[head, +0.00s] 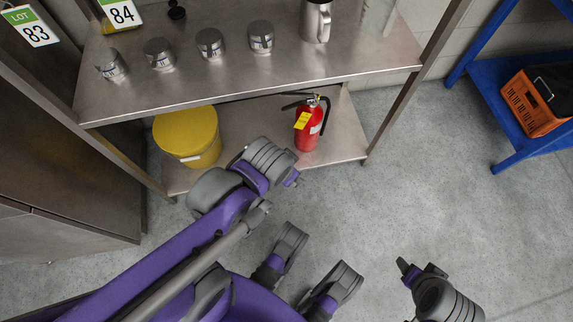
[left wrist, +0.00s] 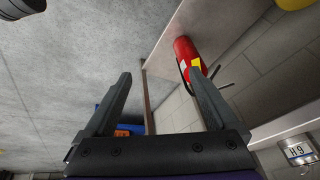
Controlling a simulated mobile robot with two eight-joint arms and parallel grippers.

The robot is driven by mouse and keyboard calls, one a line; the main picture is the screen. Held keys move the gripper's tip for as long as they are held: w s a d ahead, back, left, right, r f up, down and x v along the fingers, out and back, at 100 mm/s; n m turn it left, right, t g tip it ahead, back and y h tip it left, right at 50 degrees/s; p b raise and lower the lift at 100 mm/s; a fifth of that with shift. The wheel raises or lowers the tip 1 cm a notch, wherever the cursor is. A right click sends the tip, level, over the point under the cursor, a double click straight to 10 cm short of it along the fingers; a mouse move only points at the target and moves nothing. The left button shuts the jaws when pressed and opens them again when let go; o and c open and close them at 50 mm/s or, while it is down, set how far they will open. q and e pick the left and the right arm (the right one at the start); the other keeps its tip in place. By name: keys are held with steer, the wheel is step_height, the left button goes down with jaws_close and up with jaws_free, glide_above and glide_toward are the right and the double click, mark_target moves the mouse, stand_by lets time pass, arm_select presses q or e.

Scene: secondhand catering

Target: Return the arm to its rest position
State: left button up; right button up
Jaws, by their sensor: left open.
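My left gripper (left wrist: 158,75) is open in the left wrist view, its two dark fingers spread with nothing between them. In the head view my left arm reaches in from the lower left and its end is in front of the metal shelving; its fingers cannot be made out there. My right arm shows as a grey segmented part at the lower right of the head view, over bare floor; its jaw state cannot be read.
Metal shelving (head: 345,62) carries several metal canisters and a steel jug (head: 316,20). A yellow bucket (head: 187,135) and a red fire extinguisher (head: 310,130) stand on its lower shelf near my left arm. A blue rack (head: 500,105) holds an orange crate (head: 528,103).

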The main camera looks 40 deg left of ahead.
arm_select(q)
steer(key=shift+s+d+n+h, duration=0.25)
steer(key=shift+s+d+n, duration=0.15)
steer(key=shift+s, duration=0.2)
steer(key=shift+s+d+n+h, duration=0.3)
steer(key=shift+s+d, duration=0.1)
steer(key=shift+s, duration=0.15)
step_height(320, 180, up, 27)
steer(key=t+p, duration=0.1)
steer(key=p, duration=2.2)
steer(key=shift+w+f+p, duration=0.2)
steer(key=shift+w+p, duration=0.1)
arm_select(e)
step_height(320, 180, up, 27)
steer(key=t, duration=0.1)
steer(key=shift+w+f, duration=0.2)
steer(key=shift+w, duration=0.15)
